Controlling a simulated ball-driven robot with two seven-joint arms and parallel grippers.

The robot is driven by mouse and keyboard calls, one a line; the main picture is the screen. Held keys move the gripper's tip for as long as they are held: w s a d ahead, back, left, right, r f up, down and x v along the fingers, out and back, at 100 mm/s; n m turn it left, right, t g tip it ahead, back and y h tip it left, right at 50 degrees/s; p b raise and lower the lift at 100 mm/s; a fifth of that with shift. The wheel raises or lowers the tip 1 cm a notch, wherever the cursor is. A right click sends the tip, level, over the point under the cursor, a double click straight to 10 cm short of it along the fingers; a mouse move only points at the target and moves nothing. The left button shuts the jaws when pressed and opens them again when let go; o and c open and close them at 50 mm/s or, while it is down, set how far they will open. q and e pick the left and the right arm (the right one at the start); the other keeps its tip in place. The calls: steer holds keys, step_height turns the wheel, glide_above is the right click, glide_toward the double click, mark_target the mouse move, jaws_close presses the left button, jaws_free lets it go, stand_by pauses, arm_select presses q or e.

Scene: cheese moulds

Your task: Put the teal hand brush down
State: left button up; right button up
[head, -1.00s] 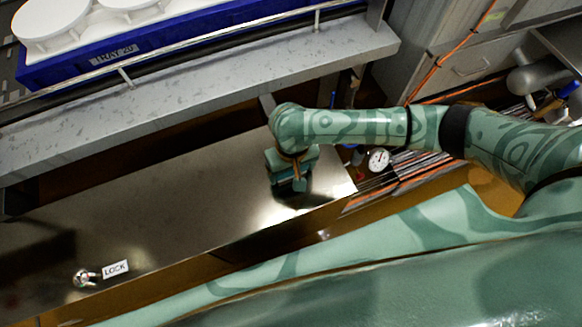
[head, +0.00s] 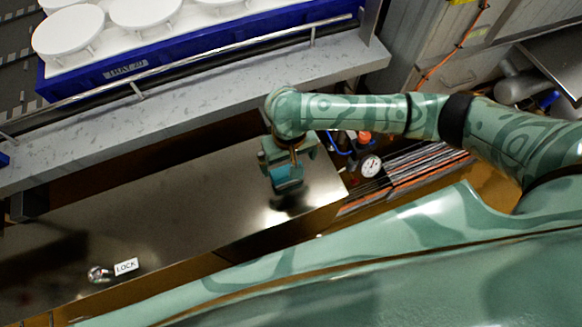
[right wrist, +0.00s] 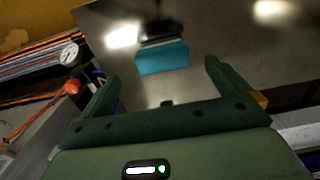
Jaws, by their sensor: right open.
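The teal hand brush (right wrist: 163,57) lies on the shiny steel worktop (head: 150,215), near its right end. In the head view the brush (head: 287,178) shows just below my right gripper (head: 290,163). In the right wrist view my right gripper (right wrist: 162,72) is open, with its two green fingers spread wide. The brush is beyond the fingertips, between their lines, and a gap shows on both sides, so the fingers look clear of it. A dark part or shadow shows at its far side. My left gripper is not in view.
A grey shelf (head: 210,105) with a blue tray (head: 130,75) of white moulds stands behind the worktop. A pressure gauge (head: 370,166) and orange-edged stacked sheets (head: 425,165) lie right of it. A LOCK label (head: 126,266) marks the front left. The worktop's middle is bare.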

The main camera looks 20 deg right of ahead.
step_height(320, 180, up, 3)
steer(key=shift+r+p, duration=0.1)
steer(key=shift+p, duration=0.45)
